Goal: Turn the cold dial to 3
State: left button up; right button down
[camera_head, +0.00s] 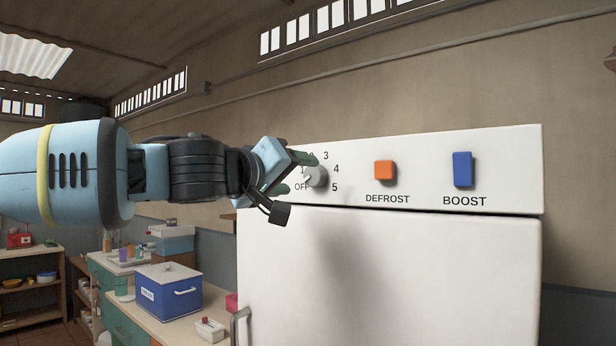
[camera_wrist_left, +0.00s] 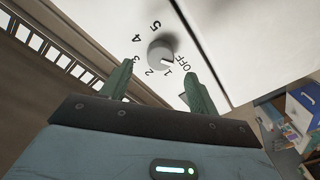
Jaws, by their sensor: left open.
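The cold dial (camera_head: 319,176) is a grey round knob on the white panel, ringed by OFF and numbers up to 5. It also shows in the left wrist view (camera_wrist_left: 159,52). Its pale pointer mark faces the OFF and 1 side; I cannot tell exactly which. My left gripper (camera_head: 299,174) is open at the dial's left, partly covering the numbers 1 and 2. In the left wrist view its two green fingers (camera_wrist_left: 160,68) are spread, with the dial showing beyond and between the tips. No contact is visible. My right gripper is not in view.
An orange DEFROST button (camera_head: 385,171) and a blue BOOST button (camera_head: 462,169) sit right of the dial. The white door (camera_head: 400,270) is below, with a handle (camera_head: 240,326) at its left. A blue box (camera_head: 168,292) stands on the counter at the left.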

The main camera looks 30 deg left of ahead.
aim_at(311, 177)
pick_arm(q)
jog(key=w, duration=0.3)
jog(key=shift+w, duration=0.95)
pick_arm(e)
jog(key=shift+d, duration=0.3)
pick_arm(q)
jog(key=shift+c, duration=0.2)
jog(key=c, duration=0.9)
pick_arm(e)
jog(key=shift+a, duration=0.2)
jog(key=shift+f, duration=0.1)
